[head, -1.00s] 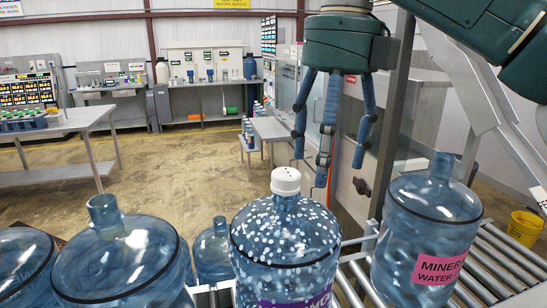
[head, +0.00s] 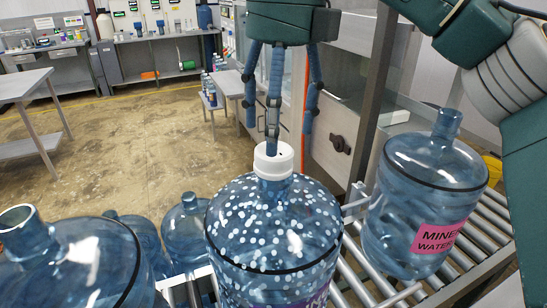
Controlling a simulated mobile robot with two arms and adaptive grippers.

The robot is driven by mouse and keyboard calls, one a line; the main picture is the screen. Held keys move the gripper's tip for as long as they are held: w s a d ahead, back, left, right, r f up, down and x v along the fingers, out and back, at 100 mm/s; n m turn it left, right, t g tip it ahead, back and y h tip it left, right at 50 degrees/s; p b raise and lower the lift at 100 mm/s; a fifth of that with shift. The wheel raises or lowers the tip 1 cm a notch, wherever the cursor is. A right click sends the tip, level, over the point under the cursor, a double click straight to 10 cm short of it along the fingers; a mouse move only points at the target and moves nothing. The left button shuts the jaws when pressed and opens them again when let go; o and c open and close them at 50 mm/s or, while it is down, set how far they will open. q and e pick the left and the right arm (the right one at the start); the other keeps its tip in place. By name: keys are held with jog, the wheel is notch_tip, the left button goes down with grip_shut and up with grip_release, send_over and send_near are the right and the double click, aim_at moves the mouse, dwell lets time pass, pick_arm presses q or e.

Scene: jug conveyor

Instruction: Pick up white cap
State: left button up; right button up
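The white cap (head: 273,161) sits on the neck of a blue water jug with white dots (head: 272,225), in the middle of the head view. My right gripper (head: 277,132), whose arm comes in from the right, hangs above the cap with its blue fingers pointing down. The fingers are spread open with nothing between them. The middle fingertip overlaps the cap's top edge in the picture; I cannot tell whether it touches. My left gripper is not in view.
An uncapped jug with a pink mineral water label (head: 425,205) stands on the roller conveyor (head: 360,268) at right. Other uncapped jugs (head: 65,262) stand at left. A grey post (head: 376,95) rises behind the gripper. Work tables stand far back, with open floor before them.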

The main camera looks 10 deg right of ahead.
aim_at(274, 159)
notch_tip(274, 159, down, 4)
jog(key=shift+a+r+p, duration=0.15)
jog(key=shift+r+p, duration=0.05)
jog(key=shift+p, duration=0.5)
jog(key=shift+f, duration=0.6)
jog(key=shift+a, duration=0.1)
jog(key=shift+c, duration=1.3)
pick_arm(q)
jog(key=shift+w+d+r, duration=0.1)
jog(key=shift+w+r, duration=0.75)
pick_arm(e)
jog(key=c, duration=0.6)
